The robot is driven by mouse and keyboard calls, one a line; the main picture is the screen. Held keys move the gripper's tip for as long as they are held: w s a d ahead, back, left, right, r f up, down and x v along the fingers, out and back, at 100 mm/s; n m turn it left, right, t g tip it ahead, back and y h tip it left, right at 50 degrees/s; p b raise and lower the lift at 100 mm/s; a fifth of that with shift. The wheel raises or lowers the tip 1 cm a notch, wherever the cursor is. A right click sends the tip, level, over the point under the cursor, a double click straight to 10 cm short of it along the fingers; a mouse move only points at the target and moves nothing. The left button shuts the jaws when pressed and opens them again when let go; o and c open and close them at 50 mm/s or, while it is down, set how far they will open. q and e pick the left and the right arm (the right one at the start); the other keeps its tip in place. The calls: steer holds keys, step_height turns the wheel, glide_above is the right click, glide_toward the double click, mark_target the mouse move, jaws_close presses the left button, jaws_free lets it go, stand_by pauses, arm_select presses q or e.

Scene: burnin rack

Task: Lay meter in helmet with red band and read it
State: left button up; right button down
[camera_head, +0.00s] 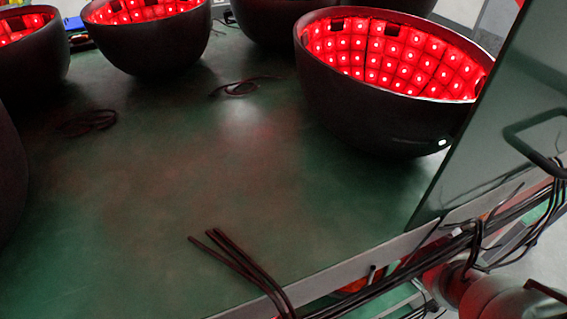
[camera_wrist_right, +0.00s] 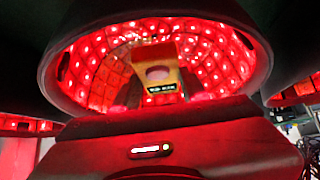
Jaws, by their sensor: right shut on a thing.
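The meter (camera_wrist_right: 159,76) is a yellow block with a round pale disc and a small display, seen in the right wrist view. The display's digits are too small to read. My right gripper (camera_wrist_right: 160,98) is shut on the meter, with its red-lit body filling the bottom of that view. The meter shows in front of the open mouth of a dark helmet (camera_wrist_right: 248,42) lined with red lights. I cannot tell whether it touches the lining. No red band can be made out on this helmet. My left gripper is in neither view.
In the head view, dark helmets with red-lit insides stand on a green table (camera_head: 190,180), one large at the right (camera_head: 370,115) and another at the back left (camera_head: 150,45). Black cables (camera_head: 240,265) lie at the front edge. A dark panel (camera_head: 490,120) rises at the right. The table's middle is mostly clear.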

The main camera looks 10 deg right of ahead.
step_height(320, 180, down, 2)
steer(key=shift+f, duration=0.25)
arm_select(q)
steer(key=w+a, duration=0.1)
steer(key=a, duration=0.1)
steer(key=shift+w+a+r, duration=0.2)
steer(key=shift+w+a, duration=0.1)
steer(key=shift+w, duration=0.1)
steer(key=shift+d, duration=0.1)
arm_select(e)
steer(key=shift+f, duration=0.1)
steer(key=c, duration=0.9)
jaws_free()
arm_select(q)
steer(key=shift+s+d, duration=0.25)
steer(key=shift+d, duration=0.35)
arm_select(e)
steer(key=shift+o, duration=0.9)
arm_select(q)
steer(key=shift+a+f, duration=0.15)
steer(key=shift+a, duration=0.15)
arm_select(e)
steer(key=v, duration=1.2)
steer(key=shift+d, duration=0.1)
